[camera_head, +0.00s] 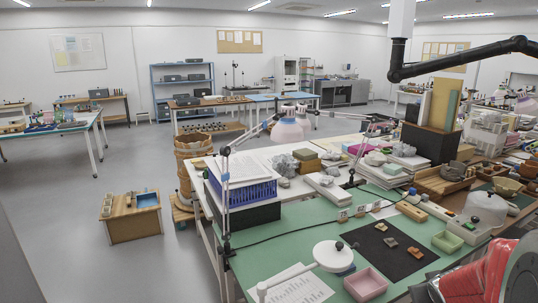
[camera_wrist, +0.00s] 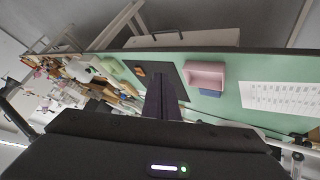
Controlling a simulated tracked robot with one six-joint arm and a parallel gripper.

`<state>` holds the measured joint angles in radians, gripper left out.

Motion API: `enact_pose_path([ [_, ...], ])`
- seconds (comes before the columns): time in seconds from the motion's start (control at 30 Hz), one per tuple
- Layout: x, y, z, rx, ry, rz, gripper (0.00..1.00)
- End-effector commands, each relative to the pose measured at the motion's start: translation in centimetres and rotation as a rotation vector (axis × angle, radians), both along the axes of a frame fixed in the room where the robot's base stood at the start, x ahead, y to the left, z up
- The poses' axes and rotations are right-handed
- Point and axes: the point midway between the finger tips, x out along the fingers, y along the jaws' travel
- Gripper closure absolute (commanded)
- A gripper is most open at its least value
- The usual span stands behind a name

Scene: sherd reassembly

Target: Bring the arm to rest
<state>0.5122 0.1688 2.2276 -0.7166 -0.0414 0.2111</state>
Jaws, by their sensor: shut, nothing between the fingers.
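My gripper (camera_wrist: 161,82) shows in the wrist view as two dark fingers shut together, with nothing between them. It is above the green-topped worktable (camera_wrist: 232,68). Part of my red and black arm shows at the lower right of the head view; the fingers are not visible there. A pink tray (camera_head: 367,283) stands by the mat's near edge and also shows in the wrist view (camera_wrist: 205,74).
A round white lamp head (camera_head: 328,254) stands over the table near a printed sheet (camera_head: 300,289). A pale green tray (camera_head: 447,241) is right of the mat. Crowded boxes and bowls fill the table's right side. Open grey floor (camera_head: 70,235) lies to the left.

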Motion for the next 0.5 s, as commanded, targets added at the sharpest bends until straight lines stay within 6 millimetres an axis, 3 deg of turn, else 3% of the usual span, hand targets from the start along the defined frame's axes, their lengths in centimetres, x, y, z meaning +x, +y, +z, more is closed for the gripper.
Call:
enact_pose_path([
  [0.27,-6.9,4.1,2.2,0.049,0.167,-0.135,1.00],
  [0.5,-12.4,9.6,3.8,0.136,0.279,-0.183,1.00],
])
